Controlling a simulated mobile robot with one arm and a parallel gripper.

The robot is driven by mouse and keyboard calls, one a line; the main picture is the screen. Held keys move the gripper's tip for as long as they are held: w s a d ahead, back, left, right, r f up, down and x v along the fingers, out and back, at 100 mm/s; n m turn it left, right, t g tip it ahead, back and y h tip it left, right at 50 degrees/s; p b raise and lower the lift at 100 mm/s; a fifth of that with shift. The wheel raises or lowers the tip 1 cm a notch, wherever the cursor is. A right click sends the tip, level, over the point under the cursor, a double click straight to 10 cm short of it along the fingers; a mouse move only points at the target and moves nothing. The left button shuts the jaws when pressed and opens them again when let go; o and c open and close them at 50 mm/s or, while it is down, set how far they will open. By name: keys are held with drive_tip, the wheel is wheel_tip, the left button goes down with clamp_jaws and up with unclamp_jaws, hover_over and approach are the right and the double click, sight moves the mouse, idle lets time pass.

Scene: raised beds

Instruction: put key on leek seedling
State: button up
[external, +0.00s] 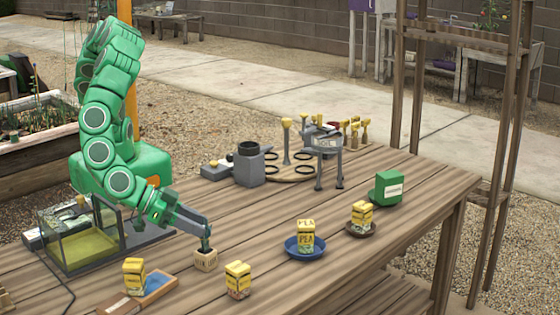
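My gripper (205,236) points down at the left front of the wooden table, just above a small tan slatted pot (206,261). A small dark green shape shows between the fingertips and the pot. I cannot tell whether it is a seedling, part of the gripper or something held. The pot appears to rest on the table. I cannot tell whether the fingers are open or shut. I cannot make out a key, and no plant is clearly recognisable as the leek seedling.
Yellow seed boxes stand nearby: one on a blue-and-wood tray (160,285), one (237,281) on bare wood, one on a blue plate (290,252), one on a brown saucer (352,230). A glass tank (78,240) is left; a green box (386,188) and grey canister (249,168) stand farther back.

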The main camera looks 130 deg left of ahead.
drive_tip(key=shift+r, duration=0.15)
drive_tip(key=v, duration=1.2)
idle(0.5)
